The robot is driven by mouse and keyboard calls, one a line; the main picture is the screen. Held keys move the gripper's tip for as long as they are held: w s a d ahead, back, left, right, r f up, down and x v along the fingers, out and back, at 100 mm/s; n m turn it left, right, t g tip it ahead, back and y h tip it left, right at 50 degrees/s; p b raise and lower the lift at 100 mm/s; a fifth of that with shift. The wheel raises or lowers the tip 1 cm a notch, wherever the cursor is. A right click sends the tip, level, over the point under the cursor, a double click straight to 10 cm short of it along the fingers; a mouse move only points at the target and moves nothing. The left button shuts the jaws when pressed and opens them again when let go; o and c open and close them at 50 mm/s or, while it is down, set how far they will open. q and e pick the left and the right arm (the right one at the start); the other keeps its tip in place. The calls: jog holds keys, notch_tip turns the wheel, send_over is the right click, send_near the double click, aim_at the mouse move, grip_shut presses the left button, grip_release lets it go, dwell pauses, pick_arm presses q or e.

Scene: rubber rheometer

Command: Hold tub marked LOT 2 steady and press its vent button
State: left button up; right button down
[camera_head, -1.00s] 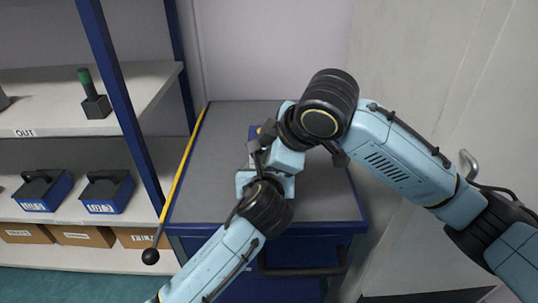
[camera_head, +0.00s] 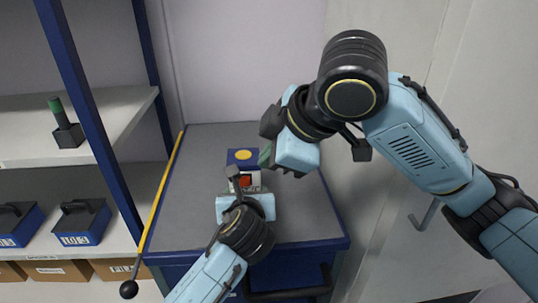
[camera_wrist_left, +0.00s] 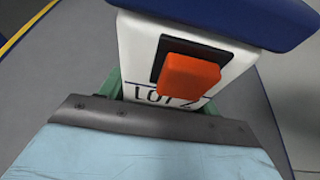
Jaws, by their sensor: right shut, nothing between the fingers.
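The tub marked LOT 2 (camera_head: 254,188) stands on the grey cabinet top, with a white body and a blue lid bearing a yellow disc. Its red button (camera_head: 245,181) faces my left arm. In the left wrist view the tub (camera_wrist_left: 140,55) fills the top middle, and the orange-red button (camera_wrist_left: 190,76) stands out from a black frame above the partly covered label. My left gripper (camera_wrist_left: 160,100) has green pads on both sides of the tub and is shut on it. My right gripper (camera_head: 266,156) is shut and empty, just right of the lid.
The grey cabinet top (camera_head: 200,165) is clear around the tub, with a yellow rod (camera_head: 161,190) along its left edge. A shelf rack at left holds blue boxes (camera_head: 82,224) with black handles and a green-topped black device (camera_head: 66,125). A pale wall is at right.

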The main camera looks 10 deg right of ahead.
pick_arm(q)
jog(key=o, duration=0.4)
jog(key=shift+a+f, duration=0.1)
jog(key=shift+a, duration=0.05)
jog(key=shift+o, duration=0.2)
